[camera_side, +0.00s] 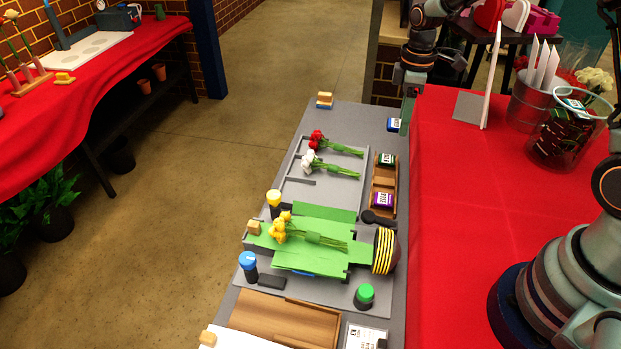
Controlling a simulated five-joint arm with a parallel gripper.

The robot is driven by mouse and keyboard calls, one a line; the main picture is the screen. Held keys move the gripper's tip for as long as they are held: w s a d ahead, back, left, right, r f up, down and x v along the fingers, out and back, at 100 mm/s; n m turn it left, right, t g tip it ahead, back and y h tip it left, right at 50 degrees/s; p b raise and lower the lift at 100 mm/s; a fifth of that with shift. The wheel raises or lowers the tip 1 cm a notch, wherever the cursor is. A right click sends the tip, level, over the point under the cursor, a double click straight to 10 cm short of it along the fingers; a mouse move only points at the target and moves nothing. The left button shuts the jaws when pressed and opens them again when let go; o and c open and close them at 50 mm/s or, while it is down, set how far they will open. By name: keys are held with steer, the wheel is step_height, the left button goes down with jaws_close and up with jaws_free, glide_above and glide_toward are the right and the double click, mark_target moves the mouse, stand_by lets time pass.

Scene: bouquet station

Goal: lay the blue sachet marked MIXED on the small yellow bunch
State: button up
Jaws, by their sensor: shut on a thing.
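The blue sachet (394,125) with a white label is at the far right end of the grey board; its lettering is too small to read. My gripper (405,118) comes down beside it and is shut on it; the fingertips are small and partly hidden, and I cannot tell whether the sachet touches the board. The small yellow bunch (281,228) lies on green wrapping (310,262) nearer the camera, its stems pointing right. My gripper is well away from the bunch, farther back and to the right.
A wooden tray (372,208) holds a dark green sachet (387,160) and a purple sachet (383,200). Red (317,139) and white (309,161) flowers lie behind the yellow bunch. A striped black and yellow roll (385,252) and a green-topped pot (364,294) stand near the wrapping.

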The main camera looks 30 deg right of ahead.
step_height(320, 180, up, 2)
steer(key=shift+r, duration=0.25)
steer(key=shift+a+r, duration=0.2)
steer(key=shift+a, duration=0.1)
steer(key=s+a+f, duration=0.1)
steer(key=s+a, duration=0.1)
steer(key=a, duration=0.5)
steer(key=s+a+f, duration=0.2)
steer(key=a, duration=0.5)
glide_toward(344, 243)
steer(key=shift+f, duration=2.95)
steer(key=shift+f, duration=0.3)
steer(key=o, duration=1.6)
steer(key=shift+c, duration=0.2)
